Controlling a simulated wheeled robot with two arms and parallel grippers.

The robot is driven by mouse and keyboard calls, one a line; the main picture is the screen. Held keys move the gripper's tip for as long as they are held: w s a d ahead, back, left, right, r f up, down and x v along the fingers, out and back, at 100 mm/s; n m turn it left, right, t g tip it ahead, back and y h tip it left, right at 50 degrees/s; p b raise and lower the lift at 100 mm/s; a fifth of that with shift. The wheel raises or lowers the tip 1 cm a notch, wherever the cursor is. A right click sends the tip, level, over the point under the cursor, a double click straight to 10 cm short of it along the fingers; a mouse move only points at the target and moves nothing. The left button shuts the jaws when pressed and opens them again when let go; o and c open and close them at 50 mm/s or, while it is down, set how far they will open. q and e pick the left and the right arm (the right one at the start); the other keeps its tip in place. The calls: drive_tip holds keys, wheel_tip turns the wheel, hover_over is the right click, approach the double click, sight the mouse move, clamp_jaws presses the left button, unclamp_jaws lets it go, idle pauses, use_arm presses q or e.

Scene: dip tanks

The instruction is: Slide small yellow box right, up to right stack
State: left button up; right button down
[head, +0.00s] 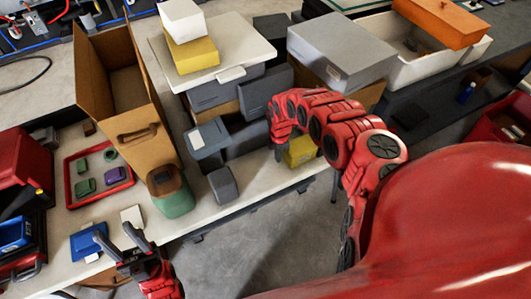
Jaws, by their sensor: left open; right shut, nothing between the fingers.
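A small yellow box (301,151) sits near the front right edge of the white table, partly hidden by my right arm. My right gripper (279,154) is shut and empty, pointing down at the left side of this box. I cannot tell whether it touches the box. The right stack, a large grey box (335,45) above a brown cardboard box (362,96), stands behind and to the right of the yellow box. My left gripper (120,243) is open and empty at the front left, near a blue item (88,241).
Dark grey bins (207,136) and a grey block (222,185) stand left of my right gripper. Behind them, a white lid (240,47) bears a larger yellow box (194,57) and a white box (182,19). A red tray (69,190) and an open cardboard box (143,137) are at left.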

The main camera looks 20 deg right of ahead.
drive_tip(key=shift+a+r, duration=0.1)
drive_tip(key=shift+a, duration=0.8)
wheel_tip(320, 180, up, 10)
drive_tip(key=shift+d, duration=0.15)
drive_tip(key=shift+s, duration=0.15)
